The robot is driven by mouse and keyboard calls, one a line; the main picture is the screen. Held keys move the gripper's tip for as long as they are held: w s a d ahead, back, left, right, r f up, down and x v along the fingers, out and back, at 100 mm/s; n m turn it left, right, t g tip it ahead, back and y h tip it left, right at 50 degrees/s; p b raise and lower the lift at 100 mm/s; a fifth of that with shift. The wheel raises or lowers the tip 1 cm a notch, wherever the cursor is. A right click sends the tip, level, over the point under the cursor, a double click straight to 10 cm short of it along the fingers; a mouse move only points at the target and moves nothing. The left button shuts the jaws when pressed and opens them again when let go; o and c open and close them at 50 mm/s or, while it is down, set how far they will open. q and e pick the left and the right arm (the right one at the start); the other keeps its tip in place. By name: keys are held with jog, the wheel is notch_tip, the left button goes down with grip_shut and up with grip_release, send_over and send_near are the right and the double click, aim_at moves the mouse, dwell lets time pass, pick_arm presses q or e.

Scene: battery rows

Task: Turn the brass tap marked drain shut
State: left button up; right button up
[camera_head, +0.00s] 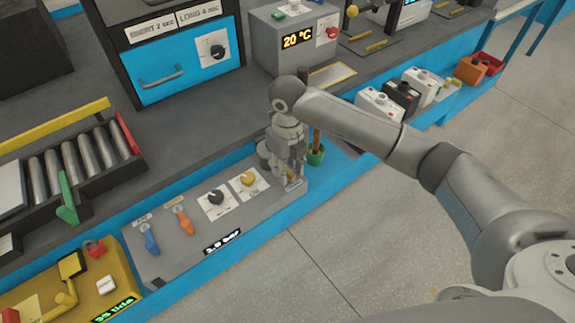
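My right gripper (289,178) points down over the right end of a grey control panel (180,257). Its fingers are small and overlap in the picture, so I cannot tell whether they are open or shut. A small brass-coloured part (292,184) shows at the fingertips, mostly hidden by them; it may be the tap, but no drain mark is readable. The same panel carries a blue lever (150,240), an orange lever (184,221), a black knob (216,197) and a yellow knob (248,179). My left gripper is out of view.
A green cup (316,157) with a brown handle stands just right of the gripper. A yellow box (90,286) with levers is at lower left. A roller tray (75,165) and a blue-fronted oven (172,75) stand behind. Open floor lies in front.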

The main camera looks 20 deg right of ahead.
jog(key=shift+c, duration=0.4)
grip_shut()
jog(key=shift+m, duration=0.3)
jog(key=m, duration=0.2)
jog(key=shift+m, duration=0.4)
jog(key=m, duration=0.3)
jog(key=shift+m, duration=0.3)
jog(key=m, duration=0.5)
jog(key=shift+p, duration=0.4)
jog(key=m+p, duration=0.1)
jog(key=m, duration=0.4)
jog(key=shift+m, duration=0.4)
